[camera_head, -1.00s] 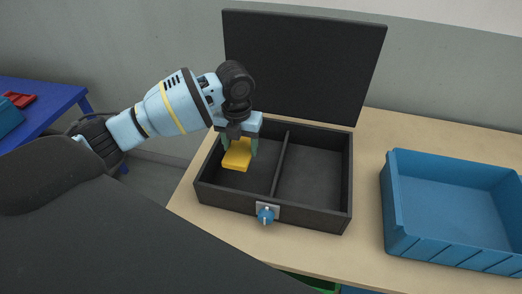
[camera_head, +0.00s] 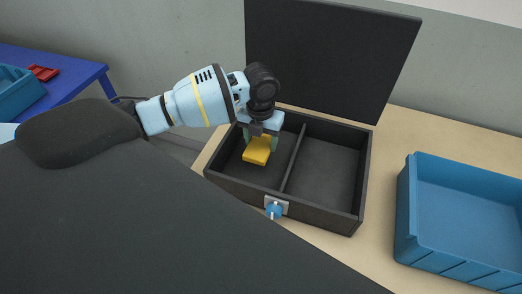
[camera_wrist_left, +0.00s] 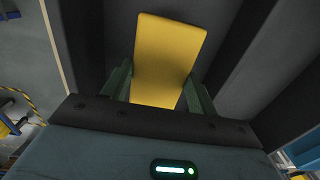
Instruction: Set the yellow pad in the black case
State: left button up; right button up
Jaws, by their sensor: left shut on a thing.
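The black case (camera_head: 328,219) stands open on the wooden table, its lid (camera_head: 330,60) raised at the back and a divider (camera_head: 294,158) splitting it into two compartments. My left gripper (camera_head: 261,141) reaches down into the left compartment and is shut on the yellow pad (camera_head: 257,151). In the left wrist view the pad (camera_wrist_left: 168,50) sits between the two green fingers (camera_wrist_left: 160,92). Whether the pad touches the case floor cannot be told. The right compartment (camera_head: 324,175) is empty. My right gripper is not in view.
A blue latch (camera_head: 274,210) is on the case's front wall. An empty blue bin (camera_head: 408,215) stands on the table to the right. At the far left, a blue table (camera_head: 75,72) holds a red item (camera_head: 43,73) and a blue bin (camera_head: 18,92).

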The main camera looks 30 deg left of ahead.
aim_at(261, 151)
pick_arm(q)
jog(key=shift+f, duration=2.45)
jog(key=shift+f, duration=0.2)
jog(key=o, duration=0.9)
jog(key=shift+o, duration=0.2)
jog(key=shift+r, duration=0.1)
notch_tip(261, 151, up, 12)
jog(key=shift+r, duration=0.15)
